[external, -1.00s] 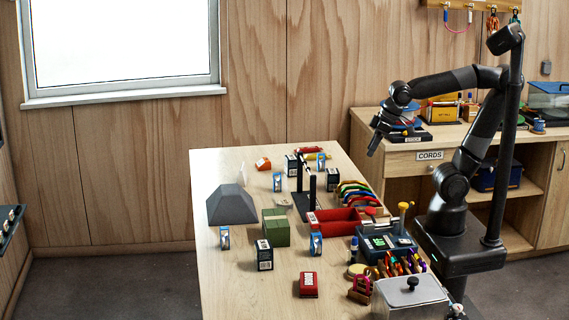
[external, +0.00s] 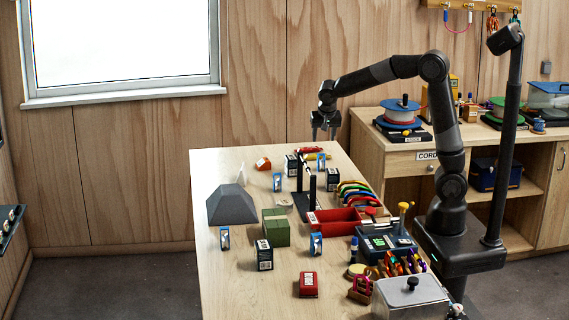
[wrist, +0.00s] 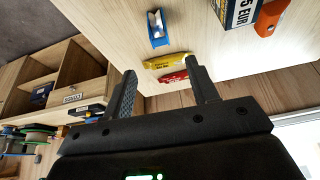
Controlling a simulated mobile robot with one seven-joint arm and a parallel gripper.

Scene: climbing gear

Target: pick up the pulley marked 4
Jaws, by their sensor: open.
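Several small blue-and-silver pulleys stand on the table: one at the back (external: 321,163), one left of it (external: 277,182), one at the left edge (external: 224,238) and one nearer the front (external: 315,244). Their numbers are too small to read, so I cannot tell which is marked 4. My gripper (external: 325,132) is open and empty, above the table's far right corner, fingers pointing down. In the wrist view, one blue pulley (wrist: 157,29) lies beyond the open fingers, apart from them.
Yellow (wrist: 167,61) and red (wrist: 173,76) tools lie near that pulley. A black price-marked box (wrist: 238,12) and an orange item (wrist: 271,17) are beside them. A black stand (external: 312,192), red tray (external: 338,222) and grey block (external: 232,206) crowd the table (external: 225,285).

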